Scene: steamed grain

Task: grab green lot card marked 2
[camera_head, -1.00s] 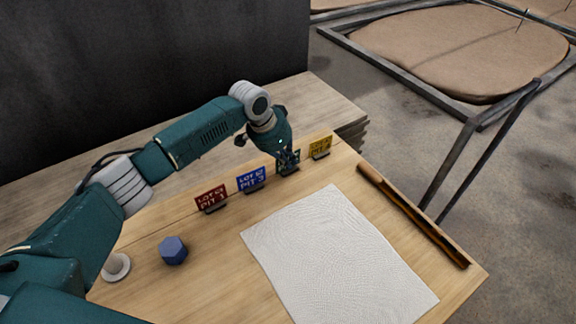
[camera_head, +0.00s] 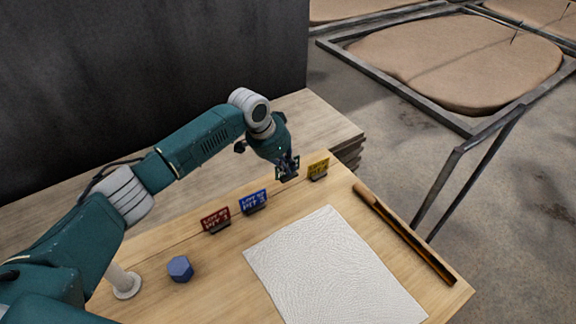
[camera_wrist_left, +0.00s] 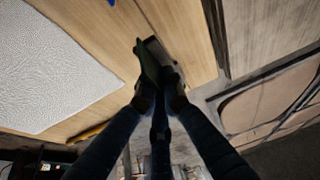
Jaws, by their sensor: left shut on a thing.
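The green lot card (camera_head: 293,172) is small and partly covered by my left gripper (camera_head: 287,160) in the head view. Its number cannot be read. The left gripper is shut on this card. In the left wrist view the green card (camera_wrist_left: 148,62) stands edge-on at the fingertips of the left gripper (camera_wrist_left: 158,88), over the wooden table. I cannot tell whether the card is clear of the table. My right gripper is not in view.
A yellow card (camera_head: 318,168) stands close to the right of the gripper; blue (camera_head: 253,202) and red (camera_head: 215,219) cards stand to the left. A white textured sheet (camera_head: 335,265), a long wooden piece (camera_head: 405,233) and a blue polyhedron (camera_head: 180,268) lie on the table (camera_head: 225,290).

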